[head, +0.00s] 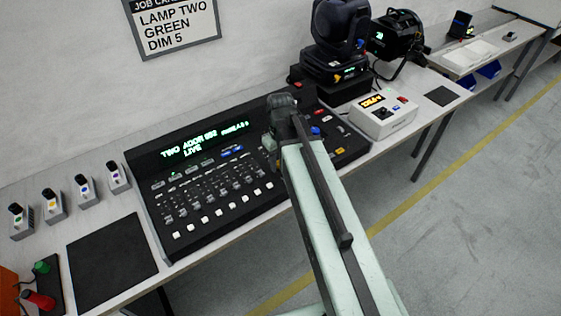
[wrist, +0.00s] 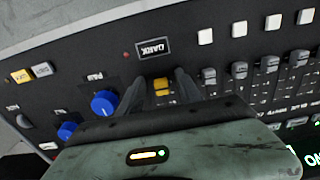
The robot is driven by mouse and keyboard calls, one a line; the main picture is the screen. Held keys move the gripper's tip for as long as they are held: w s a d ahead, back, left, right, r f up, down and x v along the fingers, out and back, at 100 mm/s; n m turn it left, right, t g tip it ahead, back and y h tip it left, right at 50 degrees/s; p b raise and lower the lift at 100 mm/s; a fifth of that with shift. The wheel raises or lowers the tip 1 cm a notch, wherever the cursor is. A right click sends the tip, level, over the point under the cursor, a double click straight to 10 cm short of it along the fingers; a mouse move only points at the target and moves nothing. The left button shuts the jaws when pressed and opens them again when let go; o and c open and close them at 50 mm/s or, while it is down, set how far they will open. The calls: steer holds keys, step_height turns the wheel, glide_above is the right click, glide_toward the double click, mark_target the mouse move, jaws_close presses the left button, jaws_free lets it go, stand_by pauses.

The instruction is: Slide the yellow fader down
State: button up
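The yellow fader (wrist: 162,86) shows in the wrist view as a small yellow cap on the dark console (head: 215,235). My gripper (wrist: 160,77) is over the console with its two dark fingers apart, one on each side of the yellow cap. A gap seems to show between the cap and the fingers; contact cannot be made out. The lower part of the cap's slot is hidden by my gripper body. In the head view my arm hides the yellow fader.
Grey faders (wrist: 240,70) stand to the right of the yellow one, with white buttons (wrist: 273,22) above. Blue knobs (wrist: 104,102) sit close to the left. A DARK label (wrist: 154,48) lies just beyond the fingertips. A white box (head: 385,121) and stage lamps stand farther right.

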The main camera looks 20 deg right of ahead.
steer(key=shift+r, duration=0.15)
step_height(320, 180, up, 8)
steer(key=p, duration=0.7)
steer(key=shift+f+p, duration=0.25)
steer(key=shift+p, duration=0.1)
stand_by(0.3)
